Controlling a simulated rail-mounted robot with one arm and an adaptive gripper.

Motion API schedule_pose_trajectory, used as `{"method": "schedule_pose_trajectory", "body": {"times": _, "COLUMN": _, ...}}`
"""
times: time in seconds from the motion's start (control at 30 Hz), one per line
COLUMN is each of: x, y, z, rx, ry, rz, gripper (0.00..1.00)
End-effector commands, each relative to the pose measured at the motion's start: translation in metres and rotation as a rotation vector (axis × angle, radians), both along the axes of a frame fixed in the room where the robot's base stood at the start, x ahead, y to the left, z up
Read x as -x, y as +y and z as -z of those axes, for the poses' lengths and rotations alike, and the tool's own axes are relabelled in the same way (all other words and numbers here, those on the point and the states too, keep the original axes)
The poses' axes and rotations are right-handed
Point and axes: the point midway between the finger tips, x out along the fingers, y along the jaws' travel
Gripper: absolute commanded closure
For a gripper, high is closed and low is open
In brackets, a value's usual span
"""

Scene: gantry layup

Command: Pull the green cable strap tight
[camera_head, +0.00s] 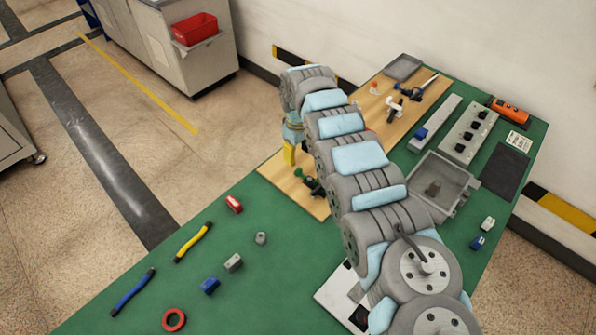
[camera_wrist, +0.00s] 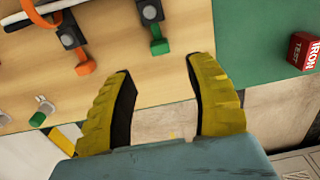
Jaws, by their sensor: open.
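A green cable strap (camera_wrist: 159,46) hangs from a dark clamp block on the wooden board in the wrist view, its green end pointing toward my gripper. In the head view a green piece (camera_head: 313,185) shows on the board beside my arm, partly hidden. My gripper (camera_wrist: 160,66) has two yellow ridged fingers spread wide, with nothing between them. In the wrist view the strap's end lies just ahead of the gap between the fingertips; I see no contact. In the head view the gripper (camera_head: 289,152) is mostly hidden by my arm.
An orange strap (camera_wrist: 82,58) on another dark block lies left of the green one. A green-tipped rod (camera_wrist: 40,117) is farther left. A red box (camera_wrist: 303,50) stands on the green table (camera_head: 130,255) at right. Beyond the board (camera_head: 272,171) edge is open floor.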

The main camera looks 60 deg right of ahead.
Motion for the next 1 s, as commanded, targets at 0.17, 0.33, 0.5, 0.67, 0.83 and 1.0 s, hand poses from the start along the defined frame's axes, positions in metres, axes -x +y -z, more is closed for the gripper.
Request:
{"method": "schedule_pose_trajectory", "body": {"times": 0.17, "x": -0.001, "y": 0.002, "z": 0.035, "rx": -0.002, "ry": 0.001, "rz": -0.001, "gripper": 0.46}}
{"method": "schedule_pose_trajectory", "body": {"times": 0.33, "x": 0.0, "y": 0.001, "z": 0.062, "rx": -0.003, "ry": 0.002, "rz": 0.0, "gripper": 0.46}}
{"method": "schedule_pose_trajectory", "body": {"times": 0.5, "x": -0.001, "y": 0.001, "z": 0.078, "rx": -0.001, "ry": 0.001, "rz": -0.001, "gripper": 0.46}}
{"method": "schedule_pose_trajectory", "body": {"times": 0.67, "x": 0.0, "y": 0.0, "z": 0.083, "rx": 0.0, "ry": 0.0, "rz": 0.0, "gripper": 0.46}}
{"method": "schedule_pose_trajectory", "body": {"times": 0.83, "x": 0.0, "y": 0.0, "z": 0.083, "rx": 0.0, "ry": 0.0, "rz": 0.0, "gripper": 0.46}}
{"method": "schedule_pose_trajectory", "body": {"times": 1.0, "x": 0.0, "y": 0.0, "z": 0.083, "rx": 0.0, "ry": 0.0, "rz": 0.0, "gripper": 0.63}}
